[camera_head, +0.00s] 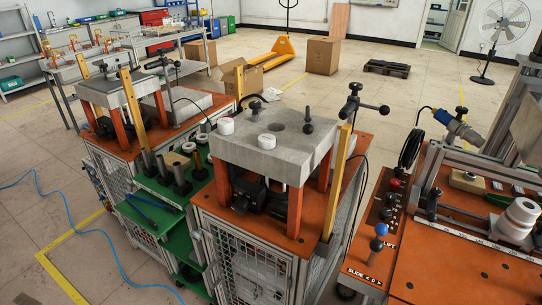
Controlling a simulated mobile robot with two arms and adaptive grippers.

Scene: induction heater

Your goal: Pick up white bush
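Two white bush-like parts stand on the grey block of the centre heater station. A pale ring (188,147) sits on the green bench to the left, among dark cylinders. A larger white stepped cylinder (519,217) stands on the orange table at right. Neither of my grippers shows in the head view.
A similar station (105,88) stands behind at left. Open floor (400,95) lies beyond.

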